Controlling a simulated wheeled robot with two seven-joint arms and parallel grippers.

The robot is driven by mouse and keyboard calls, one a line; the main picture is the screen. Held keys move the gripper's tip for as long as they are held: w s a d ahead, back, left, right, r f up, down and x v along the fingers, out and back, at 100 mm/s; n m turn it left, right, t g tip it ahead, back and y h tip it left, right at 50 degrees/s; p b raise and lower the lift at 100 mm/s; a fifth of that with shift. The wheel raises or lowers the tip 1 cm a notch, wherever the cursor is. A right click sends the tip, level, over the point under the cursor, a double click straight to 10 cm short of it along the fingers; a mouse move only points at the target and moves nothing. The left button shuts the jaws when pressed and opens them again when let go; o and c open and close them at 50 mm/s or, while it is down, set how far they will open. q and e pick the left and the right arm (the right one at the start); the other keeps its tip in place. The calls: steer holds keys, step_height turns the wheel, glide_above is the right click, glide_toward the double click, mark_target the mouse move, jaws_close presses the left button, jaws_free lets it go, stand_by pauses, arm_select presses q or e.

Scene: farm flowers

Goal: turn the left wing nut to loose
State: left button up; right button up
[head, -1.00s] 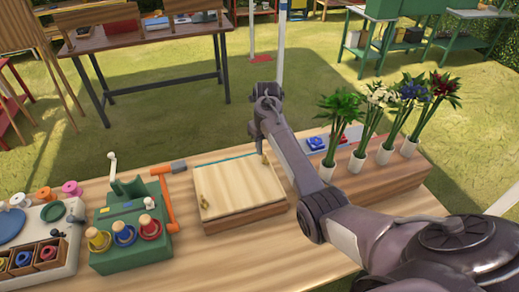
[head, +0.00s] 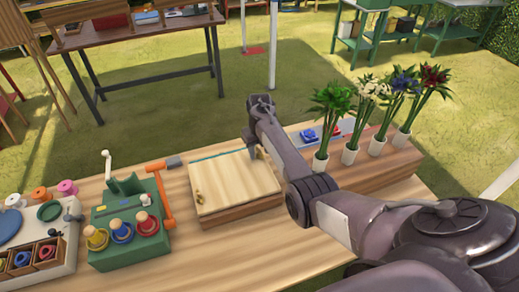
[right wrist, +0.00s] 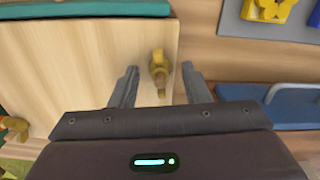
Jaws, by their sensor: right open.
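A wooden press (head: 235,180) with a pale lid lies on the table in the head view. The left wing nut (head: 199,197), small and brass, is at the lid's left side; a brass piece at the left edge of the right wrist view (right wrist: 14,126) appears to be it. The right wing nut (right wrist: 159,68) stands near the lid's right edge. My right gripper (right wrist: 160,80) is open, with one finger on each side of the right wing nut and visible gaps. In the head view my right gripper (head: 252,148) hides that nut. My left gripper is not in view.
An orange-handled hammer (head: 165,195) and a green stand (head: 128,225) with coloured knobs lie left of the press. Several flower vases (head: 352,150) stand on a wooden block to the right. A blue tray (right wrist: 290,105) is right of my gripper. Bare table lies in front of the press.

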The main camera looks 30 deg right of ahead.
jaws_close()
steer(key=shift+n, duration=0.3)
